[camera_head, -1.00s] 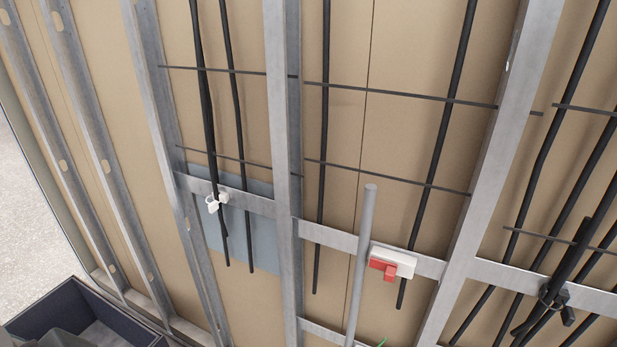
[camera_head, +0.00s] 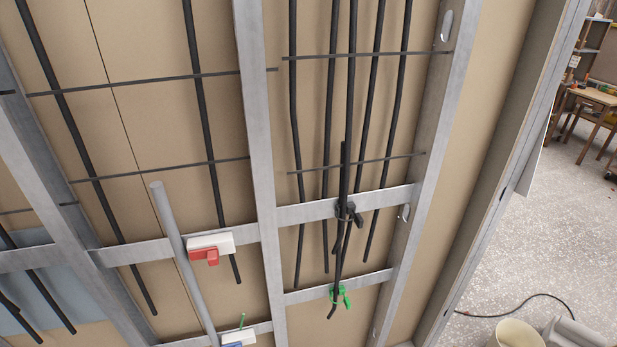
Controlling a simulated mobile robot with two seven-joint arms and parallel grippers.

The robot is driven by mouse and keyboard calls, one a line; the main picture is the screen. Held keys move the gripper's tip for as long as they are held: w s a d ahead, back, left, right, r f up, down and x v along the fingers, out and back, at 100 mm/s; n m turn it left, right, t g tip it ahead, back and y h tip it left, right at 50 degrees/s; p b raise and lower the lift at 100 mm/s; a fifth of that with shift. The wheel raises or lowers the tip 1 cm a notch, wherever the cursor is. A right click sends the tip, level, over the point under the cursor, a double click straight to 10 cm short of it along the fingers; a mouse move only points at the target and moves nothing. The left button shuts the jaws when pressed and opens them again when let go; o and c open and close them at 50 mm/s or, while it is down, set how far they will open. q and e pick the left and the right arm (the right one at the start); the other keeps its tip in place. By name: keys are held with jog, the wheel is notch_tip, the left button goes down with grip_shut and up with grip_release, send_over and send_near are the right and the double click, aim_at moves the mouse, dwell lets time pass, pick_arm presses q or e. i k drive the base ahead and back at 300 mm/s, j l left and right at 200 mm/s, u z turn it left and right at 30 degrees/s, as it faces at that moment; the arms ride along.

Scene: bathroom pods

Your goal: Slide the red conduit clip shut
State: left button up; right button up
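The red conduit clip (camera_head: 205,256) sits on a white block (camera_head: 222,241) mounted on the horizontal metal rail, left of the centre. A grey conduit pipe (camera_head: 177,255) runs upright just left of the clip and passes close to its left end. I cannot tell from here whether the clip's red part touches the pipe or how far it has slid. Neither of my grippers is in view.
Metal studs (camera_head: 258,150) and rails (camera_head: 335,207) frame the wall panel. Black cables hang in front, bundled at a black clamp (camera_head: 347,213). A green clip (camera_head: 340,295) is lower. Right of the frame, a bucket (camera_head: 513,333) stands on open speckled floor.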

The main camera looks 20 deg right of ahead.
aim_at(211, 253)
jog(key=z, duration=0.75)
jog(key=i+l+u, duration=0.1)
jog(key=l, duration=0.15)
jog(key=i+l+u, duration=0.15)
jog(key=k+l, duration=0.05)
